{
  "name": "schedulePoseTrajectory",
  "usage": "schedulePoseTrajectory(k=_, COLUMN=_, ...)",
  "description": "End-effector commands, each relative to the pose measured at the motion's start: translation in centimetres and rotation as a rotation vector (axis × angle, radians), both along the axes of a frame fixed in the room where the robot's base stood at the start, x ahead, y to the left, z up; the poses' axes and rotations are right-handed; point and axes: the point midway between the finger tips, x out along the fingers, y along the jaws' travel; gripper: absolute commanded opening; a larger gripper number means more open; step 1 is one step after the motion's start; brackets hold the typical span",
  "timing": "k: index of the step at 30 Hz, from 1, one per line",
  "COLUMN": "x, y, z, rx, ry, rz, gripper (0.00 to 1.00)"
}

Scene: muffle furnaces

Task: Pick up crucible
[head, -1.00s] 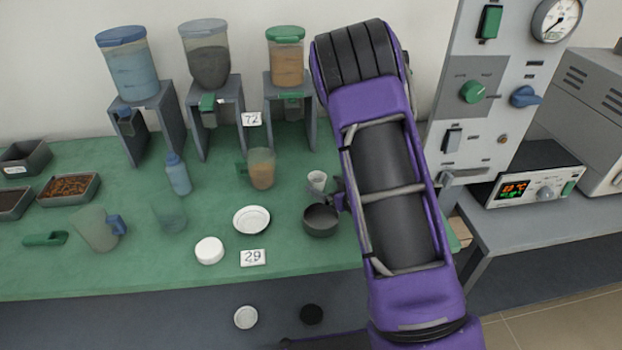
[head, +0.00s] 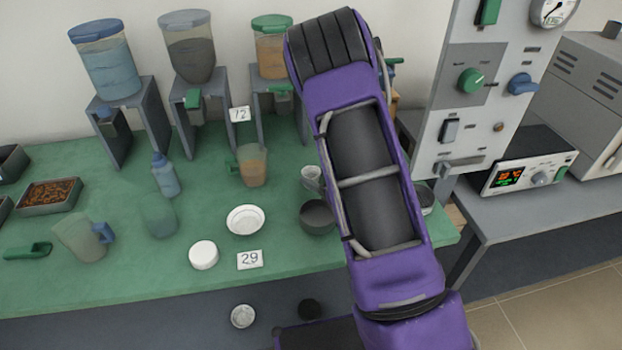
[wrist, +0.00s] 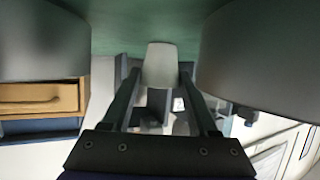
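The crucible, a small pale cup (head: 311,177), stands on the green table just behind a dark round bowl (head: 317,216). The left edge of my purple arm is close beside it. In the wrist view the crucible (wrist: 160,64) sits centred between the two dark fingers of my gripper (wrist: 160,75), which reach along both its sides. That view is upside down, with the green table at the top. Any gap between fingers and crucible is too small to judge. In the head view my arm hides most of the gripper.
A beaker with tan contents (head: 252,166), a white dish (head: 245,220) and a white lid (head: 204,254) lie left of the crucible. Several dispensers on grey stands (head: 108,70) line the back. A control panel (head: 470,100) rises at right.

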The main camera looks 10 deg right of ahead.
Motion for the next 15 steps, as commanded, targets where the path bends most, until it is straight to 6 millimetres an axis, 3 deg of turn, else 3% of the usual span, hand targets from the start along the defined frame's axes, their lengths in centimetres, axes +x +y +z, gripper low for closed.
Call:
schedulePoseTrajectory(k=1, x=0.01, y=0.01, z=0.01, rx=0.000, ry=0.000, rz=0.000, gripper=0.49)
schedulePoseTrajectory(k=8, x=0.02, y=0.01, z=0.01, rx=0.000, ry=0.000, rz=0.000, gripper=0.07)
schedulePoseTrajectory(k=15, x=0.02, y=0.00, z=0.08, rx=0.000, ry=-0.001, rz=0.000, gripper=0.05)
